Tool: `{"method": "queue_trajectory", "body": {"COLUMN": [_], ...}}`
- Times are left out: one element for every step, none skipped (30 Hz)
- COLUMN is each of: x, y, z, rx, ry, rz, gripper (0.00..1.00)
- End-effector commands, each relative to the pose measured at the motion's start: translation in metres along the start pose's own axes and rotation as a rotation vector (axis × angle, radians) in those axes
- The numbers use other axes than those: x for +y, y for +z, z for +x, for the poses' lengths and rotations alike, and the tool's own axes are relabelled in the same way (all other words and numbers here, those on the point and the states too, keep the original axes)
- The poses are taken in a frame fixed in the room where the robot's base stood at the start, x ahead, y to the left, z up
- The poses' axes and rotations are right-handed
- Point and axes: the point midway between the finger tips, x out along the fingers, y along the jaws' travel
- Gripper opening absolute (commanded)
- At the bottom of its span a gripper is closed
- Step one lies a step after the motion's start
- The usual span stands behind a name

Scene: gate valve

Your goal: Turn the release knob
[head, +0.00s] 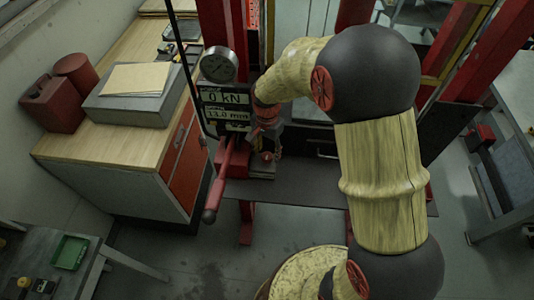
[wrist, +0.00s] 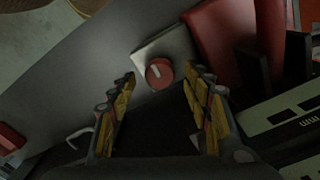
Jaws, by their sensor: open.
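The release knob (wrist: 159,73) is a round red knob with a pale pointer mark, on a light square plate on a grey surface in the wrist view. My gripper (wrist: 162,78) is open, with one yellow-padded finger on each side of the knob's place in the picture. The knob shows between the fingertips; I see no clear contact and cannot tell the remaining distance. In the head view my gripper (head: 268,138) is at the red press, below its display, mostly hidden by my wrist. I cannot make out the knob for sure there.
A display (head: 226,106) reading 0 kN and 13.0 mm and a round gauge (head: 219,65) are beside my wrist. A red lever (head: 216,192) sticks out in front of the press. A wooden-topped bench (head: 122,150) stands left. Open floor lies in front.

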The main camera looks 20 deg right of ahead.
Motion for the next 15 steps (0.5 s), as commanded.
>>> {"method": "queue_trajectory", "body": {"x": [0.000,0.000,0.000,0.000,0.000,0.000,0.000,0.000,0.000,0.000,0.000,0.000,0.000,0.000,0.000], "y": [0.000,0.000,0.000,0.000,0.000,0.000,0.000,0.000,0.000,0.000,0.000,0.000,0.000,0.000,0.000], "z": [0.006,0.008,0.011,0.013,0.014,0.016,0.016,0.017,0.017,0.017,0.017,0.017,0.017,0.017,0.017], "rx": [-0.001,0.000,0.000,0.001,0.000,0.001,0.001,0.001,0.001,0.001,0.001,0.001,0.001,0.001,0.001], "ry": [0.001,0.000,-0.001,-0.001,-0.001,-0.001,-0.001,-0.001,-0.002,-0.002,-0.002,-0.002,-0.002,-0.002,-0.002], "rz": [0.000,0.000,0.000,0.000,0.000,-0.001,-0.001,-0.001,-0.001,-0.001,-0.001,-0.001,-0.001,-0.001,-0.001], "gripper": [0.50,0.50,0.50,0.50,0.50,0.50,0.50,0.50,0.50,0.50,0.50,0.50,0.50,0.50,0.48]}}
